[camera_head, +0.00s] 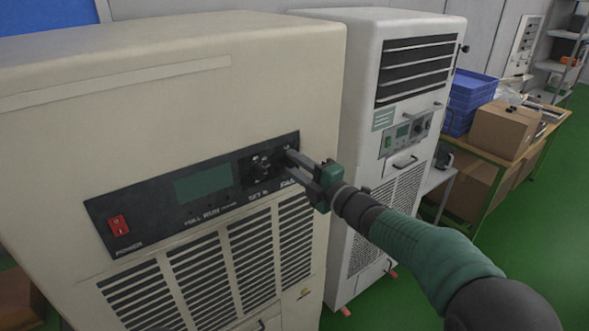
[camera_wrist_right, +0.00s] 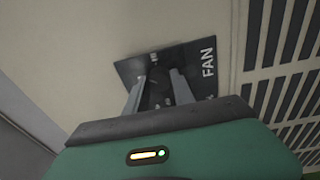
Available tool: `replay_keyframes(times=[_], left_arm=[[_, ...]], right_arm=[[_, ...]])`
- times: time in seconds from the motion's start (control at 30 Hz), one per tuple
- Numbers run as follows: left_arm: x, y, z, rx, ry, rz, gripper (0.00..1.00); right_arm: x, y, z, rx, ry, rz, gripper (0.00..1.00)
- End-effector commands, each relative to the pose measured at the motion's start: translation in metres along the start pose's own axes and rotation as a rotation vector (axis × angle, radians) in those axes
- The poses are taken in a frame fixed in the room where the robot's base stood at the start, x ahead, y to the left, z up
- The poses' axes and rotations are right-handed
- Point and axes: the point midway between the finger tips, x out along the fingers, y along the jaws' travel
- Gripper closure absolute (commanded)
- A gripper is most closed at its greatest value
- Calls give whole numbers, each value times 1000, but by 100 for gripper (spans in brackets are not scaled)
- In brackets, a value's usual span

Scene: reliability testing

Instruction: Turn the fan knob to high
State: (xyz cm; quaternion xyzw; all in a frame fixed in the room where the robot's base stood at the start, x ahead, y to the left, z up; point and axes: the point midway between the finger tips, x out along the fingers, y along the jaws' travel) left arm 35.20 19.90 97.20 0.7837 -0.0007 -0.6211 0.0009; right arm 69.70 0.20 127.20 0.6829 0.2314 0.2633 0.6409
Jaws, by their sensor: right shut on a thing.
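The fan knob (camera_wrist_right: 159,87) is a dark knob on the black control panel (camera_head: 150,207) of the beige cabinet, beside the "FAN" label. My right gripper (camera_head: 293,160) reaches the right end of that panel. In the right wrist view, its two grey fingers (camera_wrist_right: 157,92) stand on either side of the knob and are shut on it. In the head view the fingers mostly hide the knob, and its pointer setting cannot be read. My left gripper is not in view.
The panel also carries a red power switch (camera_head: 119,225), a green display (camera_head: 204,183) and a set of small dark controls (camera_head: 262,166). Vents (camera_head: 205,270) lie below. A second white cabinet (camera_head: 362,60) stands close behind on the right. Blue crates (camera_head: 470,95) and a cardboard box (camera_head: 503,130) sit on a bench.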

Motion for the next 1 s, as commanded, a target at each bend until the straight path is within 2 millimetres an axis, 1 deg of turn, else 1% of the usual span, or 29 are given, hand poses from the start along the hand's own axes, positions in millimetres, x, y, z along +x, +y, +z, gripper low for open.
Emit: replay_keyframes(times=[0.03, 0.6, 0.8, 1.0], left_arm=[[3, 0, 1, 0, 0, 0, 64], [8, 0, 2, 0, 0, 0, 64], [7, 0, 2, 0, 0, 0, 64], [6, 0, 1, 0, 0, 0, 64]], right_arm=[[-1, -5, 3, 43, -9, -2, 100], [-1, -8, 1, 579, -42, 41, 100], [-1, -9, 0, 739, -54, 53, 100], [-1, -10, 0, 856, -63, 62, 100]])
